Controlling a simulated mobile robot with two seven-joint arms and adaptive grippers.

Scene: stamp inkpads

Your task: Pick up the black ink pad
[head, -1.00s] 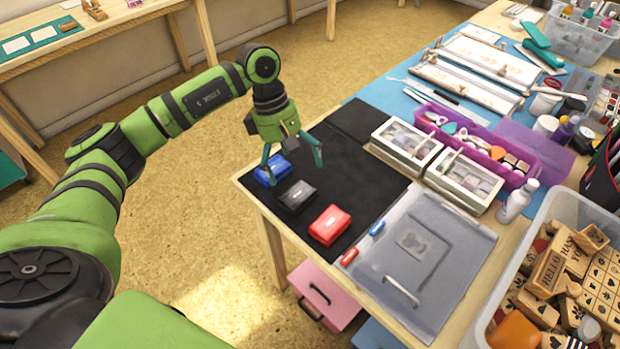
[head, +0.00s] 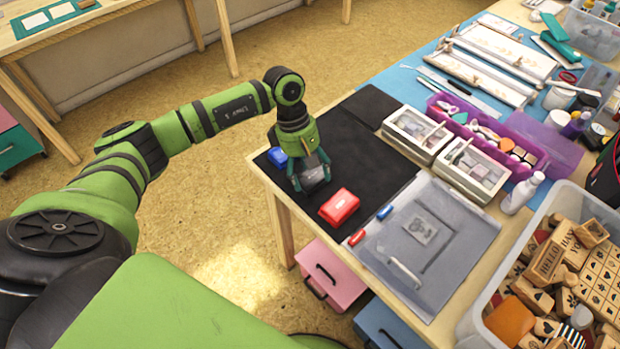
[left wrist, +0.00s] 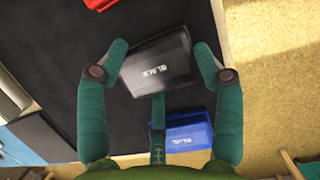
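The black ink pad (head: 315,174) is between the fingers of my left gripper (head: 311,180), over the black mat (head: 370,162) near the table's front left corner. The blue ink pad (head: 278,157) lies just behind to the left, and the red ink pad (head: 339,207) lies to the right. My right gripper is not in view.
A clear bin of wooden stamps (head: 560,270) is at the right. The mat behind the pads is bare.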

